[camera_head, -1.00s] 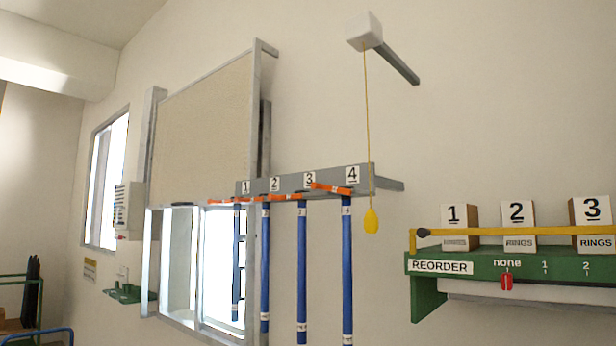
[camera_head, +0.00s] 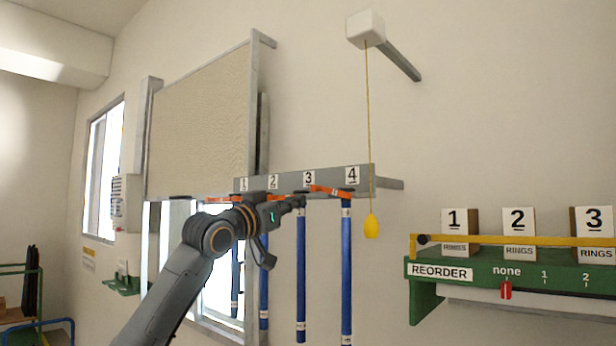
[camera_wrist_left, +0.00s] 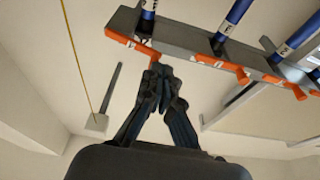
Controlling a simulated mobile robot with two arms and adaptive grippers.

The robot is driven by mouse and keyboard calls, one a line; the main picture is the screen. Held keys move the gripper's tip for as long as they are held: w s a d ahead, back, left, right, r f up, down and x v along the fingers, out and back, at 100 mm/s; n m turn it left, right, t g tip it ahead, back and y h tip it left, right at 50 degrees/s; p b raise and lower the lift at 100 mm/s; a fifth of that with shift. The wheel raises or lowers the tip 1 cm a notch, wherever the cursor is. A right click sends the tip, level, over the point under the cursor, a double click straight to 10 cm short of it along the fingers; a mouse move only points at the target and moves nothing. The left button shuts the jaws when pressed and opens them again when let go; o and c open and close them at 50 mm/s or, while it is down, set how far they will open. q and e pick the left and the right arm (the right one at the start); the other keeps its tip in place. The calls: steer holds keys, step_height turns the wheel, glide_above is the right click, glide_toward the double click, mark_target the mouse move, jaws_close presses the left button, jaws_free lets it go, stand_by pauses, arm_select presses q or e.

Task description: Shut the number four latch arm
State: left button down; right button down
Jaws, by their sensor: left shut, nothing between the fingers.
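The number four latch arm (camera_head: 328,191) is a short orange bar on the grey rack (camera_head: 335,179), below the "4" label (camera_head: 352,175). It slants up to the left from above the number four blue rod (camera_head: 346,250), which hangs upright. My left gripper (camera_head: 301,202) is shut and empty, just left of this arm near rod three. In the left wrist view, its fingertips (camera_wrist_left: 160,75) are close to the free end of the leftmost orange arm (camera_wrist_left: 130,42); I cannot tell if they touch.
Several blue rods hang along the rack, including rod three (camera_head: 301,270). A yellow pull cord (camera_head: 371,226) hangs just right of label four. A green reorder shelf (camera_head: 440,268) with ring boxes is at the right. Wall between them is clear.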

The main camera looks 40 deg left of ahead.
arm_select(q)
steer(key=s+r, duration=0.5)
step_height(320, 180, up, 4)
steer(key=p, duration=0.7)
glide_above(330, 192)
steer(key=s+a, duration=0.3)
steer(key=s, duration=0.1)
steer(key=shift+t, duration=0.4)
step_height(330, 192, down, 4)
steer(key=shift+f+p, duration=0.15)
steer(key=shift+p, duration=0.2)
steer(key=shift+d, duration=0.1)
